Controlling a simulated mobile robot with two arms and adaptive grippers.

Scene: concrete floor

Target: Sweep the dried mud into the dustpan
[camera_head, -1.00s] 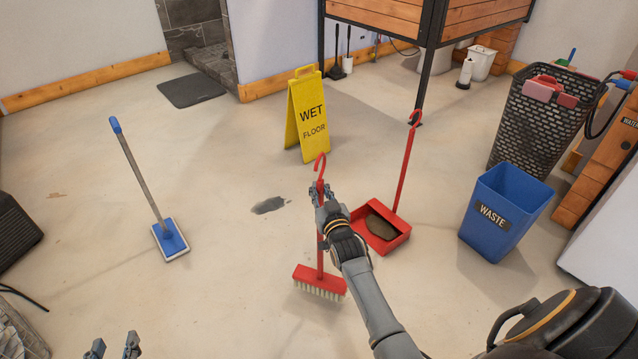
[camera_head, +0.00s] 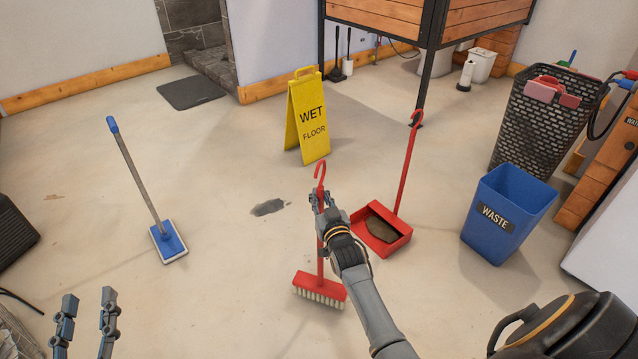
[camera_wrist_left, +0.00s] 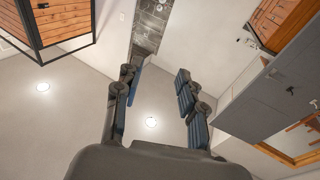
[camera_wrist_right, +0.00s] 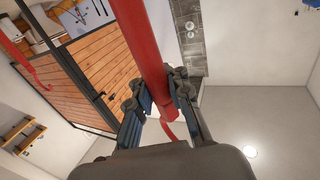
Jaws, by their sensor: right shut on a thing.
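My right gripper (camera_head: 326,200) is shut on the red handle of a broom (camera_head: 320,285), just below its hook. The broom stands nearly upright, its pale bristles at the floor. The red handle also runs between the fingers in the right wrist view (camera_wrist_right: 150,70). Right of the broom, the red long-handled dustpan (camera_head: 394,246) stands on the floor. A brown patch (camera_head: 380,232) shows in its pan; I cannot tell whether it is dried mud. A small brown smudge (camera_head: 53,197) lies on the floor at the left. My left gripper (camera_head: 89,298) is open and empty at lower left.
A dark grey patch (camera_head: 268,207) is on the floor left of the broom. A yellow wet-floor sign (camera_head: 308,118) stands behind. A blue mop (camera_head: 168,243) stands at left, a blue waste bin (camera_head: 530,195) at right. The floor between mop and broom is mostly open.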

